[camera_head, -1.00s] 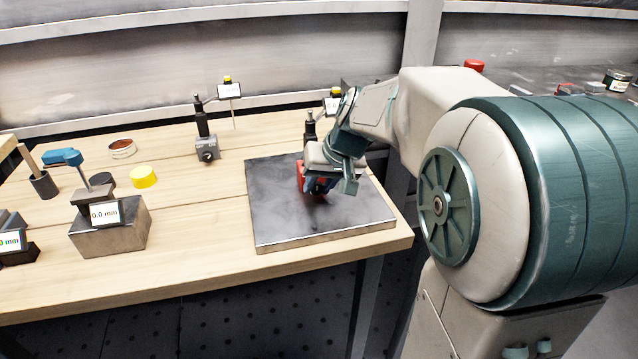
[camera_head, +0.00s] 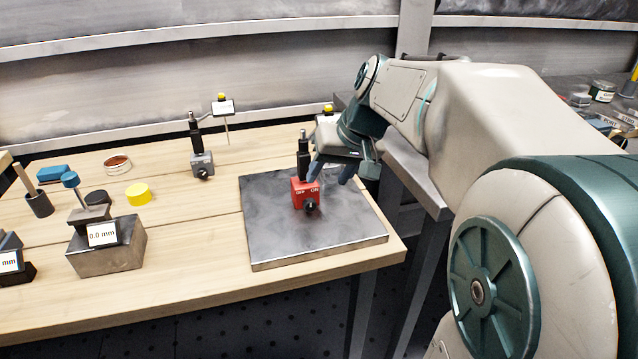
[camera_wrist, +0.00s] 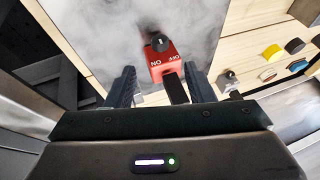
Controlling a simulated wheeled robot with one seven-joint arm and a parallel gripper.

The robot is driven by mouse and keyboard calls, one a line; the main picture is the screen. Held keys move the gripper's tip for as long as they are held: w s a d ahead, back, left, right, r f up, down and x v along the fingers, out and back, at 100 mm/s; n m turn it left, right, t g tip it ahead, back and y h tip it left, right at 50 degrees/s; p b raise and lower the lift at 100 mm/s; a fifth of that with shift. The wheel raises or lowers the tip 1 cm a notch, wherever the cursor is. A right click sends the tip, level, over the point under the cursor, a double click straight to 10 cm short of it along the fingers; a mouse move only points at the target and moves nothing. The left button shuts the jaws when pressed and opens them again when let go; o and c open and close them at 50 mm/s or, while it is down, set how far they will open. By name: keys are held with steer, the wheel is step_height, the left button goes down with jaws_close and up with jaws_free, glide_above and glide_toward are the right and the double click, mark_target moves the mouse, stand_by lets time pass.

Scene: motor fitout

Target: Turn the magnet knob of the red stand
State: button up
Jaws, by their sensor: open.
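The red stand (camera_head: 306,190) stands upright on the dark metal plate, with a black post rising behind it and OFF and ON marks on its top edge. Its black magnet knob (camera_head: 311,204) is on the front face. In the wrist view the red stand (camera_wrist: 164,62) lies beyond and between the fingers, with the knob (camera_wrist: 159,42) on its far side. My gripper (camera_head: 330,168) is open and empty, above and just behind the stand's right side. It also shows in the wrist view (camera_wrist: 160,82), with a finger on either side of the black post. Contact cannot be told.
The metal plate (camera_head: 262,225) has free room around the stand. A grey stand (camera_head: 203,164) with a display is at back left. A steel block (camera_head: 107,252) with a gauge, a yellow disc (camera_head: 139,193) and a dark cup (camera_head: 40,204) are on the left.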

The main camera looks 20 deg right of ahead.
steer(key=v, duration=0.3)
steer(key=shift+s+d+r, duration=0.1)
steer(key=shift+r, duration=0.25)
steer(key=shift+s+f, duration=0.1)
